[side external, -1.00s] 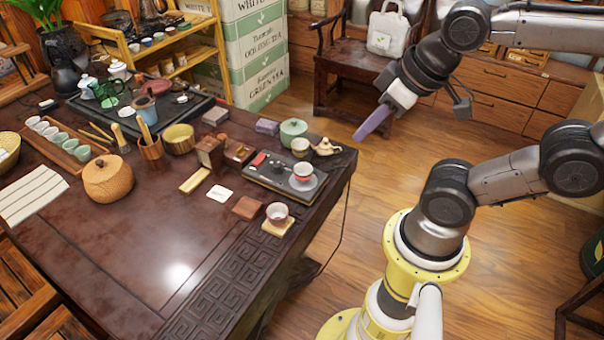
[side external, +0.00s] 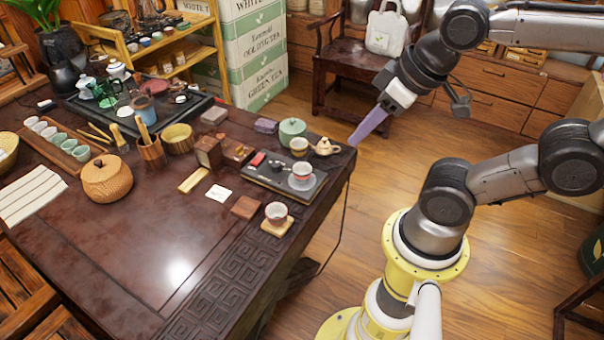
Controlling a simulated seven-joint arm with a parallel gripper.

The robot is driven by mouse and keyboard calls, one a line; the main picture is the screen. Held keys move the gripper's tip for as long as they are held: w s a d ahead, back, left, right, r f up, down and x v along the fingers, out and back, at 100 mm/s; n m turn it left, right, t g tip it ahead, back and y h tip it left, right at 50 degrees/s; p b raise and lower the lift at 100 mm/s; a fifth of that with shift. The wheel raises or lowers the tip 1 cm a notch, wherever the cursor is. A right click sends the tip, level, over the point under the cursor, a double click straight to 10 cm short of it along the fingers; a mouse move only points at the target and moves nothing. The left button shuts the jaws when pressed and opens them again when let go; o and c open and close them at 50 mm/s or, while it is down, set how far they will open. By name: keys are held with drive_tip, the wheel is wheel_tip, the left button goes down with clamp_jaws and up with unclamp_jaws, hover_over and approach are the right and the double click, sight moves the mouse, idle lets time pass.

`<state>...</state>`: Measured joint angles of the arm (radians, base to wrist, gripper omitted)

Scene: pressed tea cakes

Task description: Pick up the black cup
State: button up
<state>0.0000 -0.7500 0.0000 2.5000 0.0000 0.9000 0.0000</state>
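A small black cup (side external: 277,165) appears to stand on the dark tray (side external: 258,182) near the right end of the tea table; it is small and its details are hard to make out. A white cup on a saucer (side external: 302,173) stands to its right on the same tray. My gripper (side external: 368,127) is in the air right of the table's far right corner, apart from the cup, with its purple finger part pointing down and left. Only one purple shape shows, so the gap between the fingers is hidden. Nothing is seen held.
A small clay teapot (side external: 324,147), a cream cup (side external: 299,146) and a green lidded jar (side external: 292,130) stand close behind the tray. Another cup (side external: 277,213) sits on a coaster in front. A wooden box (side external: 209,153) is to the left. The table's front middle is clear.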

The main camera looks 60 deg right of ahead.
drive_tip(key=o, duration=0.9)
drive_tip(key=m+g, duration=0.6)
drive_tip(key=m, duration=0.8)
hover_over(302, 168)
drive_tip(key=s+a, duration=0.1)
drive_tip(key=s, duration=0.1)
wheel_tip(302, 168, down, 12)
drive_tip(key=f, duration=0.8)
drive_tip(key=shift+w+a+f, duration=0.15)
drive_tip(key=shift+w+f, duration=0.1)
drive_tip(key=shift+w+a+f, duration=0.1)
drive_tip(key=shift+a+f, duration=0.05)
drive_tip(key=shift+f, duration=1.2)
drive_tip(key=shift+w+a+f, duration=0.1)
drive_tip(key=shift+f, duration=1.25)
